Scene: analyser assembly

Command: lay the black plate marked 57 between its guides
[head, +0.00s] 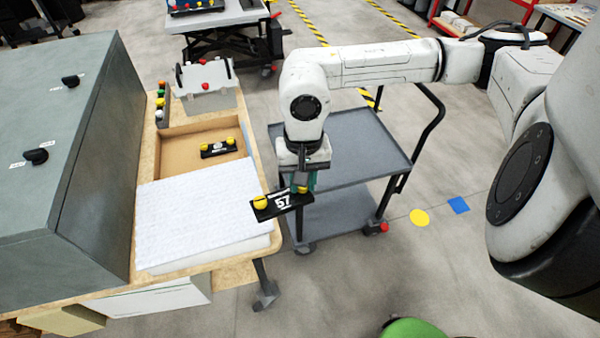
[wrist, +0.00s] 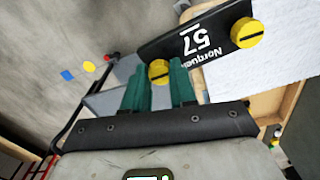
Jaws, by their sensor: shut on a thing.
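The black plate marked 57 (head: 283,205) has a yellow knob at each end and white lettering. My gripper (head: 303,184) is shut on its right-hand knob in the head view. The plate is held out in the air at the right edge of the bench, beside the white padded sheet. In the wrist view the plate (wrist: 196,42) reaches up and right from the green fingers (wrist: 160,88), with the gripped knob between them and the other knob free. I cannot make out the guides in either view.
A second black plate with yellow knobs (head: 218,148) lies in the bench's shallow brown recess, behind the white sheet (head: 195,215). A grey cabinet (head: 100,170) stands left of it. A light grey box (head: 208,88) stands at the back. A grey cart (head: 350,150) is behind my gripper.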

